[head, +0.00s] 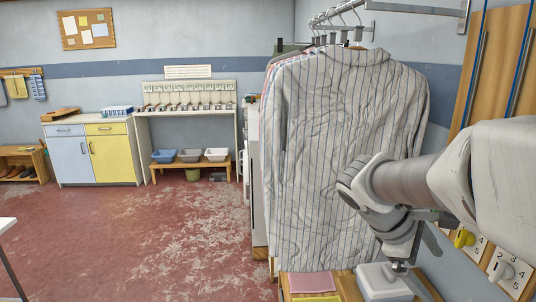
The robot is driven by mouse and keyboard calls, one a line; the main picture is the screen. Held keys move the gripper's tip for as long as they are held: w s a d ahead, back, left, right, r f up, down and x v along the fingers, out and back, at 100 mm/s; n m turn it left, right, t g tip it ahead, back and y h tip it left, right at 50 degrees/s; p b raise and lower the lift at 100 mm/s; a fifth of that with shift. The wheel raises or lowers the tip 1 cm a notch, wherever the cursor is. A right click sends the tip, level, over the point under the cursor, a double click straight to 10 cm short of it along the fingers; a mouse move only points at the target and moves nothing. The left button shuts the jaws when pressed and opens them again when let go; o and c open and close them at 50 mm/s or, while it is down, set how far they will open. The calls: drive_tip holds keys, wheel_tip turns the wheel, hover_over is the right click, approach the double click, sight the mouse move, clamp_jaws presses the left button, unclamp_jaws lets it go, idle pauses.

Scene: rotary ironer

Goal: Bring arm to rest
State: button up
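My arm reaches in from the right side of the head view and bends at a rounded joint in front of a striped garment. Its far part angles down toward a wooden surface (348,287) at the bottom. The low end of my arm (400,266) is small and partly hidden by its own links. I cannot make out two fingers there or whether they are open. A pale grey-white block (383,284) is just below that end. I cannot tell whether they touch.
A striped garment (335,130) hangs from a wall rail (412,9), close behind my arm. Pink (310,282) and yellow-green cloths lie on the wooden surface. Numbered plates with hooks (510,272) are at right. Open red floor (160,240) lies to the left.

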drive_tip(key=s+a+r+m+t+y+p, duration=0.2)
drive_tip(key=s+a+m+t+y, duration=0.3)
drive_tip(key=a, duration=0.9)
drive_tip(key=shift+s+r+m+y+p, duration=0.4)
drive_tip(key=shift+s+m+y, duration=1.1)
drive_tip(key=shift+s+m, duration=0.95)
